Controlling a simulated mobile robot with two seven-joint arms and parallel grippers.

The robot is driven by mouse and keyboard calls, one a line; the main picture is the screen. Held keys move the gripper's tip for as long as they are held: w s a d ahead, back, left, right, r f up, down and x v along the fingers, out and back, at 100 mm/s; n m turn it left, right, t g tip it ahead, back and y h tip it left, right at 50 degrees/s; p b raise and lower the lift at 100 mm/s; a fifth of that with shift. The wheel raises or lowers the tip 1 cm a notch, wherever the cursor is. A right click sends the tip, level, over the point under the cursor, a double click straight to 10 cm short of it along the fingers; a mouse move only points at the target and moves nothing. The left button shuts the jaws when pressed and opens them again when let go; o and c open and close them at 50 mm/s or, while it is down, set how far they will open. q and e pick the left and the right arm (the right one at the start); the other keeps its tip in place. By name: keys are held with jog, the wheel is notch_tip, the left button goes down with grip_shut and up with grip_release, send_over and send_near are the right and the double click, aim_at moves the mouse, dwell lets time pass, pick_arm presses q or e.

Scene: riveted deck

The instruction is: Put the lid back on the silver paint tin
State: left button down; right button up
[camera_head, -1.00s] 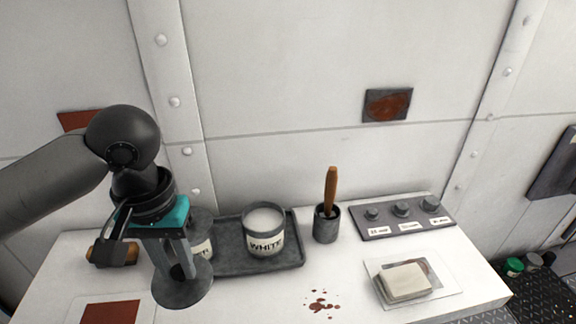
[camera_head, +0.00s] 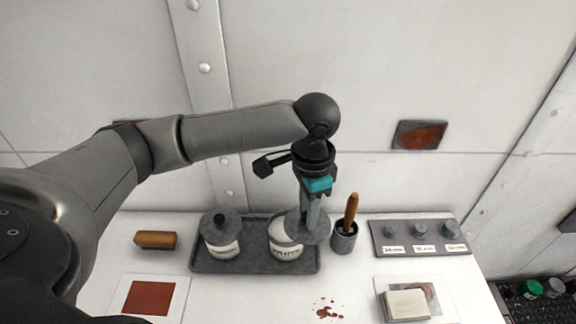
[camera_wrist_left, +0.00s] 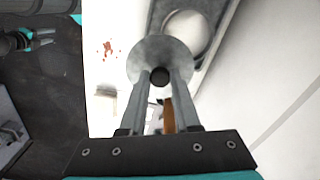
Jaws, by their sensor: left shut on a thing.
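My left gripper (camera_head: 311,218) is shut on the dark knob of a grey round lid (camera_head: 318,229). The lid also shows in the left wrist view (camera_wrist_left: 143,62), with the knob between the fingers. It hangs above the right side of the white-filled tin (camera_head: 287,252), partly covering its open mouth, which shows in the wrist view (camera_wrist_left: 187,32). The tin at left on the tray (camera_head: 222,249) bears a grey lid with a black knob (camera_head: 219,218); its label is too small to read. My right gripper (camera_wrist_left: 42,38) shows small in the wrist view; its opening is unclear.
Both tins stand on a dark tray (camera_head: 255,262). A cup (camera_head: 344,241) with a wooden-handled brush (camera_head: 351,212) stands close right of the held lid. A knob panel (camera_head: 420,238), a pale block (camera_head: 406,304), a brown handle (camera_head: 155,240) and red-brown spots (camera_head: 327,310) lie around.

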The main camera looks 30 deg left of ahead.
pick_arm(q)
jog(key=a+m+p, duration=0.1)
jog(key=m+p, duration=0.1)
jog(key=a+r+m+p, duration=0.1)
jog(key=a+p, duration=0.1)
jog(key=p, duration=0.1)
jog(key=w+a+r+m+p, duration=0.1)
jog(key=m+p, duration=0.1)
jog(key=shift+a+m, duration=0.3)
pick_arm(e)
notch_tip(320, 180, up, 10)
jog(key=p, duration=0.2)
pick_arm(q)
jog(key=shift+m, duration=0.7)
jog(key=f+b, duration=0.2)
jog(key=b, duration=0.1)
jog(key=a+f+b, duration=0.1)
jog(key=f+b, duration=0.2)
jog(key=shift+f+b, duration=0.35)
jog(key=shift+f, duration=0.6)
pick_arm(e)
notch_tip(320, 180, down, 6)
jog(key=shift+f, duration=0.15)
pick_arm(q)
jog(key=shift+r+p, duration=0.1)
jog(key=shift+p, duration=0.9)
pick_arm(e)
jog(key=shift+r, duration=1)
